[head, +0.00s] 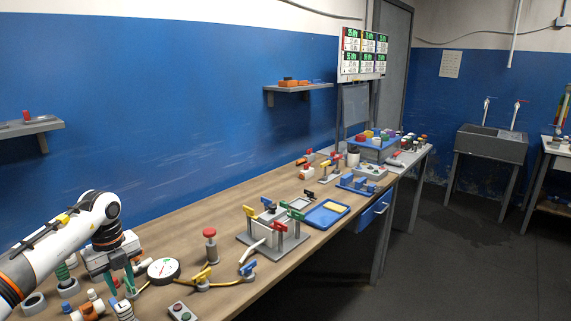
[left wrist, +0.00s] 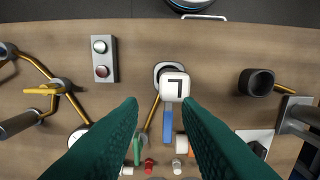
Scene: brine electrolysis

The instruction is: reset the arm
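My left arm (head: 62,245) reaches in from the left over the near end of the workbench. My left gripper (head: 121,281) points down with its green fingers apart. In the left wrist view the left gripper (left wrist: 159,106) is open, with a clear gap between its fingertips. Below that gap I see a white block with a black mark (left wrist: 173,86) and a blue lever (left wrist: 168,124); nothing is clamped. I cannot tell the exact height of the fingers above them. My right gripper is in neither view.
A round gauge (head: 163,271), a two-button box (head: 182,311) and a red-topped post (head: 210,245) stand close to the gripper. The two-button box also shows in the left wrist view (left wrist: 103,59). A valve stand (head: 272,240) and blue tray (head: 327,214) lie farther along the bench.

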